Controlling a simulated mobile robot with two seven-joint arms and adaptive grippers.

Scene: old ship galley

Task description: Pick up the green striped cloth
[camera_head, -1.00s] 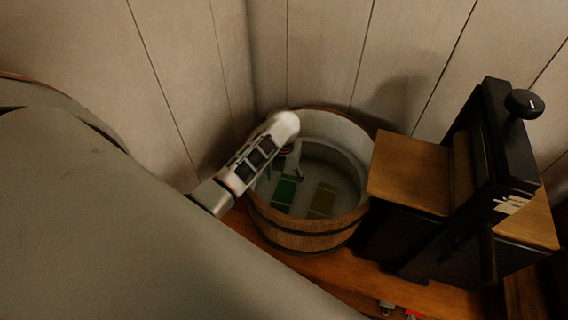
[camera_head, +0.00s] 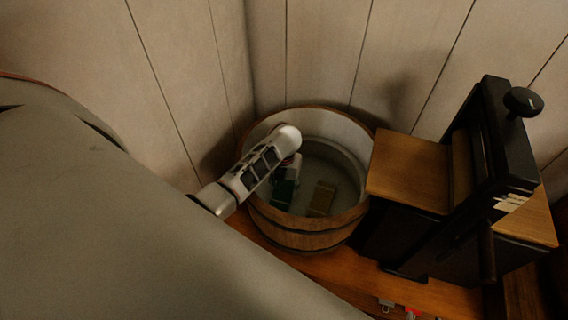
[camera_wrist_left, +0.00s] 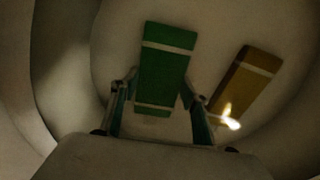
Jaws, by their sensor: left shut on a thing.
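The green striped cloth (camera_head: 284,191) lies in the wooden tub (camera_head: 300,238), partly covered by my left gripper (camera_head: 291,168) in the head view. In the left wrist view, the cloth (camera_wrist_left: 165,68) is a flat green rectangle with a white stripe near each end. The fingers of my left gripper (camera_wrist_left: 160,90) are on either side of it, shut on the cloth. Whether the cloth is lifted off the tub's bottom cannot be told. My right gripper is not in view.
A yellow striped cloth (camera_head: 322,198) lies right of the green one in the tub; it also shows in the wrist view (camera_wrist_left: 243,85). The tub wall surrounds my gripper. A black press with wooden boards (camera_head: 408,172) stands close on the right. Plank walls (camera_head: 320,55) rise behind.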

